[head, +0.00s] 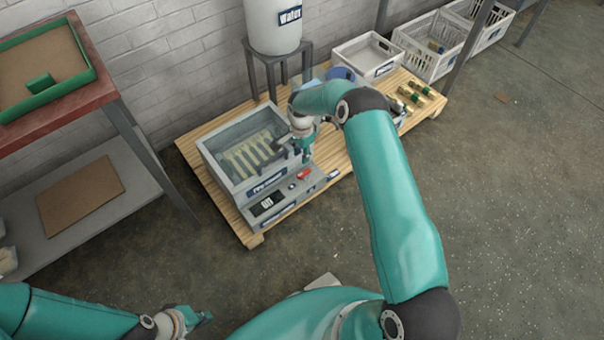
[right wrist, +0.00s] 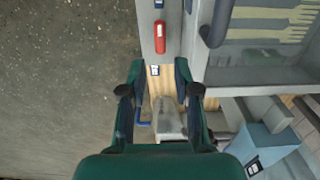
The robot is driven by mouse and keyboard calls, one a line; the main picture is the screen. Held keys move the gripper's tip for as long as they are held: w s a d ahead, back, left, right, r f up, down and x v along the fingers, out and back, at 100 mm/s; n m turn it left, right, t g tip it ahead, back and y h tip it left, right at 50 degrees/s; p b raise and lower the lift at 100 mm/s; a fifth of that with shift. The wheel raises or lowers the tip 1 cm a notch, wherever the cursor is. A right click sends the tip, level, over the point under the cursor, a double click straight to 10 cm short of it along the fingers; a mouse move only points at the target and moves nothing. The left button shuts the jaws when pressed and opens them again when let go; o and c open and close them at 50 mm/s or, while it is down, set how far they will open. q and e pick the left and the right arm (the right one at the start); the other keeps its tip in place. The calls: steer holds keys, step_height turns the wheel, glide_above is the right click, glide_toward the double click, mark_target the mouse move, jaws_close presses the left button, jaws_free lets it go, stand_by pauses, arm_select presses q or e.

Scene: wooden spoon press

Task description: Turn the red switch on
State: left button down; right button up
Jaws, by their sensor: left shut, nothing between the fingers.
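The red switch (head: 304,174) is on the front control panel of a grey machine (head: 212,150). In the right wrist view the red switch (right wrist: 160,37) lies just beyond my fingertips, and I see no contact. My right gripper (head: 305,153) is over the machine's right end, near the switch. In the right wrist view its two fingers (right wrist: 157,72) are spread apart with nothing held between them. A dark display (head: 267,204) on the panel appears to read OFF. My left gripper (head: 204,317) is shut and empty at the bottom left, far from the machine.
The machine stands on a wooden pallet (head: 246,233) with pale wooden spoons (head: 250,155) inside. A white water tank (head: 272,28) on a stand is behind it. White crates (head: 368,55) are at the back right. A red-topped table (head: 95,93) is at left. The floor in front is clear.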

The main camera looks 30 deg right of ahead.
mark_target(302, 173)
step_height(302, 173, down, 12)
steer(key=b, duration=0.3)
steer(key=shift+r, duration=0.25)
steer(key=shift+c, duration=0.3)
jaws_close()
steer(key=shift+d, duration=0.15)
